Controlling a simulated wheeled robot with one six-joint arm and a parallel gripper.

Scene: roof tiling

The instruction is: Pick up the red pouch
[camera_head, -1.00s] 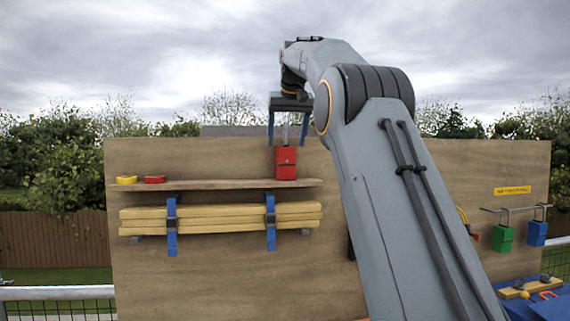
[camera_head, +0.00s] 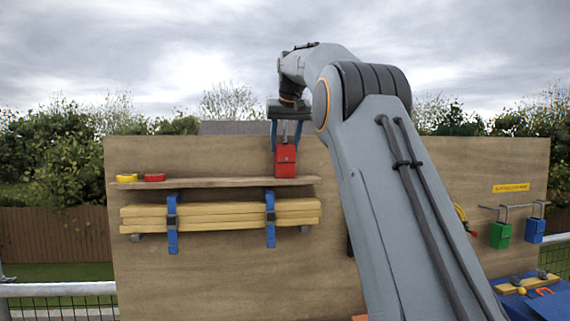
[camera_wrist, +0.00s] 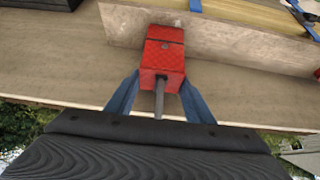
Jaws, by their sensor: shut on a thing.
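The red pouch (camera_head: 285,161) stands upright at the right end of the wooden shelf (camera_head: 215,183) on the board. My gripper (camera_head: 286,146) reaches down over it from above, with its blue fingers on either side of the pouch's top part. The wrist view shows the pouch (camera_wrist: 163,58) between the two blue fingers (camera_wrist: 160,92), with a grey loop or stem pointing toward the palm. My gripper is shut on the pouch. In the head view the pouch's bottom is at the shelf's surface; I cannot tell whether it still touches.
A yellow roll (camera_head: 127,178) and a red roll (camera_head: 154,177) lie on the shelf's left. Planks (camera_head: 220,213) hang below in blue straps. A green pouch (camera_head: 501,235) and a blue pouch (camera_head: 535,230) hang from hooks at right.

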